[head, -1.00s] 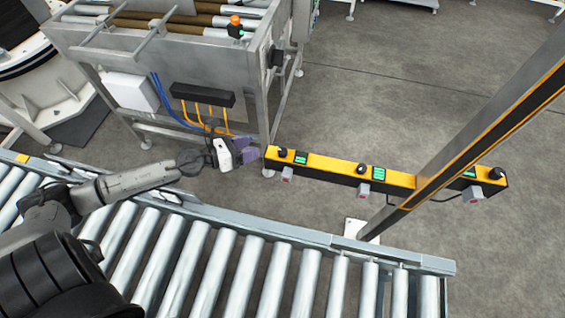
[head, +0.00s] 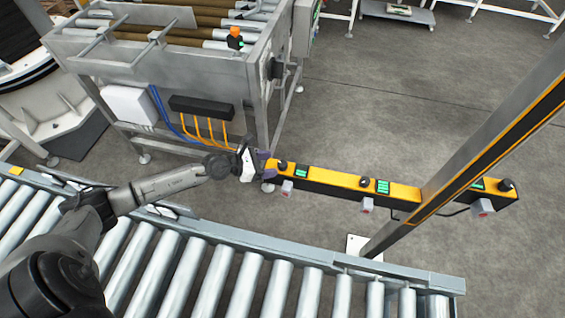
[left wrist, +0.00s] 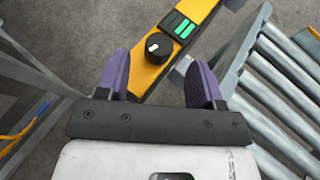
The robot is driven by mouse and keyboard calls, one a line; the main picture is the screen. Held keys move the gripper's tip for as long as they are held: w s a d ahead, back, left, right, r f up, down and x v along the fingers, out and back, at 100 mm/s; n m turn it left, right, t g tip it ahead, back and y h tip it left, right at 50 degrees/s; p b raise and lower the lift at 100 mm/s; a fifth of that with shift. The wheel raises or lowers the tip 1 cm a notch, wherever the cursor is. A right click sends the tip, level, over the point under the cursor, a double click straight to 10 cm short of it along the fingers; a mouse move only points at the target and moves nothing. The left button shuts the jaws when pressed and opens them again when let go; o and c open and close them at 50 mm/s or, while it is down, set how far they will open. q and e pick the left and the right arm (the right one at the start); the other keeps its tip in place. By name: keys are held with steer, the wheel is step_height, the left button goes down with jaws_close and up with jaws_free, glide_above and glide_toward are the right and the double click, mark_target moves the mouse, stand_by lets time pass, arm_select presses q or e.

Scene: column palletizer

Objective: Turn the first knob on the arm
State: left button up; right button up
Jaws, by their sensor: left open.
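The arm is a yellow and black bar (head: 336,181) joined to an upright post, with black knobs and green displays along its top. The first knob (head: 282,166) is at the bar's left end. It also shows in the left wrist view (left wrist: 158,47), black with a white mark, beside a green display (left wrist: 178,24). My left gripper (head: 268,162) is at the left end of the bar. Its purple fingers (left wrist: 158,78) are open, one on each side of the bar's end, with the knob ahead between them and not gripped. My right gripper is not in view.
Two more knobs, a middle one (head: 365,182) and a far right one (head: 506,184), sit along the bar. The post (head: 470,150) rises at the right. A roller conveyor (head: 240,285) runs along the front, and a steel machine frame (head: 170,75) stands behind my left gripper.

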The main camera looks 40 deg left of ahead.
mark_target(282, 163)
arm_select(q)
steer(key=shift+b+x, duration=0.3)
steer(key=shift+x, duration=2.45)
steer(key=shift+c, duration=0.4)
